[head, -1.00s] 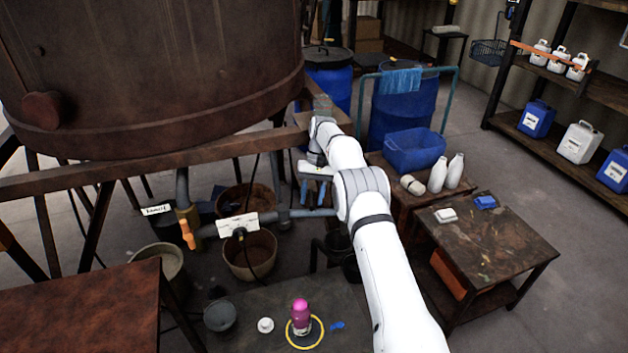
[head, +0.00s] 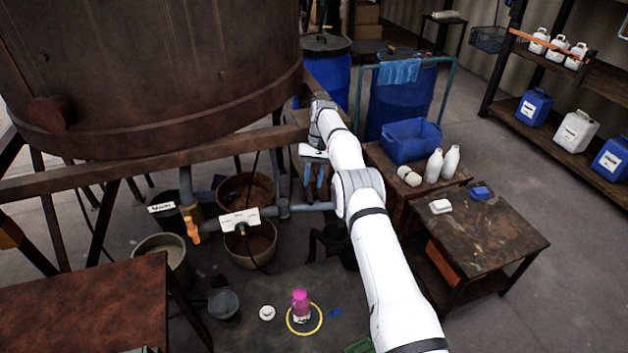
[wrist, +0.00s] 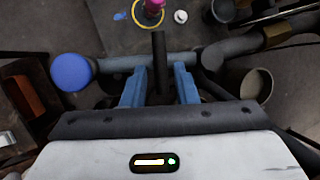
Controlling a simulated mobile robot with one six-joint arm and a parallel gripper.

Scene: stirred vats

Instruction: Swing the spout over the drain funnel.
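The grey pipe (head: 310,207) I take for the spout runs sideways under the rusty vat, right of a pipe joint. In the wrist view the pipe (wrist: 118,64) crosses behind my fingers. A dark upright bar (wrist: 160,55) stands between them. My gripper (wrist: 160,76) has two blue fingers apart, one on each side of this bar, with a gap showing. In the head view my gripper (head: 314,190) hangs at the pipe, and my arm hides its right part. A round blue end (wrist: 71,71) shows at the pipe's left in the wrist view. I cannot tell which vessel is the drain funnel.
Several buckets, including a brown one (head: 250,245), stand under the pipe. An orange valve handle (head: 193,228) and a white label plate (head: 240,220) are on the left pipe. A pink bottle (head: 301,304) stands in front. Low tables and blue drums are at the right.

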